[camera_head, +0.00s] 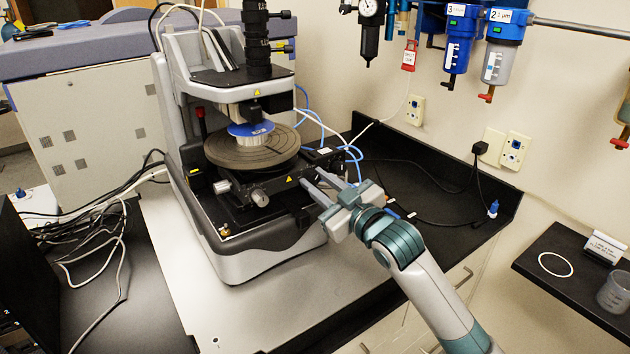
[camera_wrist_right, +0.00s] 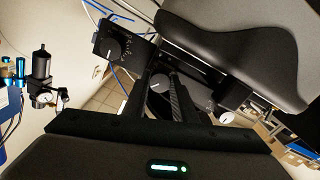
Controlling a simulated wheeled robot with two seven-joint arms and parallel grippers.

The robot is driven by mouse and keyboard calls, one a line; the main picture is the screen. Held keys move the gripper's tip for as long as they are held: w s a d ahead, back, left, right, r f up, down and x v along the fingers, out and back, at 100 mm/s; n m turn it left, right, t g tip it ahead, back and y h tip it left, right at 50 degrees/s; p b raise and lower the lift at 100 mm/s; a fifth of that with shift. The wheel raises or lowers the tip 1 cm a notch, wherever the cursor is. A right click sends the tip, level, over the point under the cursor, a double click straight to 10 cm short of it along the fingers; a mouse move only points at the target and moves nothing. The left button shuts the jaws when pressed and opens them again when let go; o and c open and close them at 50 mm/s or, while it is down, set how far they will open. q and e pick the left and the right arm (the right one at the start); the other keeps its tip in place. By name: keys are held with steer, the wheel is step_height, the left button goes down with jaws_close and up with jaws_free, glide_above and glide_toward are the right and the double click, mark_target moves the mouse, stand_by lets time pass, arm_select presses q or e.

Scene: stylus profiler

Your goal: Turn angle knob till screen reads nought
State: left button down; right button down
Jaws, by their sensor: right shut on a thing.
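The stylus profiler (camera_head: 240,245) stands on the bench, with a round dark stage (camera_head: 252,150) carrying a blue disc (camera_head: 251,129). Silver knobs show on the stage's front, one at the front middle (camera_head: 260,196) and one further left (camera_head: 222,187). My right gripper (camera_head: 313,185) reaches the stage's right front side. In the right wrist view its two fingers (camera_wrist_right: 171,88) are closed about a grey knob (camera_wrist_right: 159,83), mostly hidden between them. A dial knob (camera_wrist_right: 113,50) with markings and another knob (camera_wrist_right: 226,117) lie to either side. I see no readable screen. My left gripper is out of view.
Blue and white cables (camera_head: 352,152) run close behind my right gripper. Filter housings and a gauge (camera_head: 371,10) hang on the wall. A side shelf (camera_head: 585,285) at right holds a white ring and a cup. The bench front left of my arm is clear.

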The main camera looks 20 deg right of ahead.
steer(key=shift+m, duration=0.5)
steer(key=c, duration=1.5)
jaws_free()
steer(key=shift+o, duration=0.2)
steer(key=shift+p+v, duration=0.45)
steer(key=shift+v, duration=0.5)
steer(key=p+v, duration=0.1)
steer(key=v, duration=0.5)
steer(key=shift+p, duration=0.4)
steer(key=shift+s, duration=0.1)
